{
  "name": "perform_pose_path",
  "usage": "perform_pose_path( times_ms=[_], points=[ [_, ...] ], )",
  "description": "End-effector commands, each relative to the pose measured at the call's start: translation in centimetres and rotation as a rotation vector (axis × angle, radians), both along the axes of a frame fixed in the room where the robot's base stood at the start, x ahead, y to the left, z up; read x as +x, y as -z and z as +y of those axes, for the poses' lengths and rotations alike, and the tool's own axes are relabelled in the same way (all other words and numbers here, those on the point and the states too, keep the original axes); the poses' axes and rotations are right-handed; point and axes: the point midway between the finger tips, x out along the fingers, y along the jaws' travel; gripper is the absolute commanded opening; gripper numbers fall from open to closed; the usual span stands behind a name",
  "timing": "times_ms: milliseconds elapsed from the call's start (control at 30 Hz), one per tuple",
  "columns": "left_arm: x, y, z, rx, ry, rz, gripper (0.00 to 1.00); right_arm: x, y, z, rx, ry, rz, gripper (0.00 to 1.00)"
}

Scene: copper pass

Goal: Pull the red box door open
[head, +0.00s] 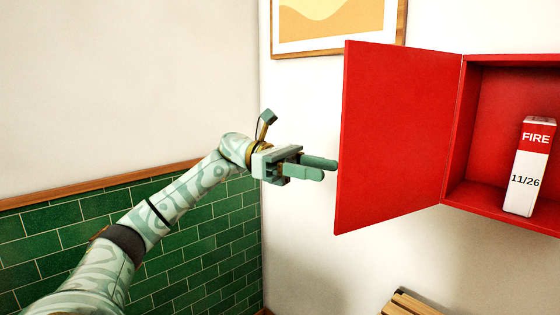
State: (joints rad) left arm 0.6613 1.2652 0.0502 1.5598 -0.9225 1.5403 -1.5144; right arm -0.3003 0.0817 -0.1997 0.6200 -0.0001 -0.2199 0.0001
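The red box door (395,135) stands swung wide open to the left of the red box (480,125), which is mounted on the white wall. Inside the box a white and red pack (530,165) marked "FIRE" and "11/26" stands on the box floor. My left gripper (328,168) is just left of the door's free edge, its fingers pointing right toward it. The fingers look a little apart with nothing between them. Whether a fingertip touches the door edge I cannot tell. My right gripper is out of view.
A framed picture (333,22) hangs on the wall behind the door's top. Green tiles (80,245) with a wooden rail cover the lower left wall. A slatted wooden piece (408,303) shows at the bottom. Space below the door looks clear.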

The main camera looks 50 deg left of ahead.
Motion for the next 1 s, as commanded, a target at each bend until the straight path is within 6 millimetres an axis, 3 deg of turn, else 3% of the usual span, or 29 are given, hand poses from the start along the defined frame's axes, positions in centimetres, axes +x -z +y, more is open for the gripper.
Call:
perform_pose_path(
  times_ms=[200, 433, 633, 1000],
  points=[
    [-2.0, 0.0, 5.9, 0.0, -0.004, 0.002, 0.45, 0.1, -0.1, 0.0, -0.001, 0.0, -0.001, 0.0],
    [-3.5, -0.1, 10.1, 0.0, -0.002, -0.002, 0.45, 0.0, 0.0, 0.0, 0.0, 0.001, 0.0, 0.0],
    [-4.0, -0.1, 11.3, -0.001, 0.001, -0.001, 0.45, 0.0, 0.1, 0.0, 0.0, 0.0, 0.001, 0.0],
    [-4.0, 0.0, 11.3, 0.0, 0.001, -0.002, 0.45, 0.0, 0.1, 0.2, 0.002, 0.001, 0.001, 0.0]
  ],
)
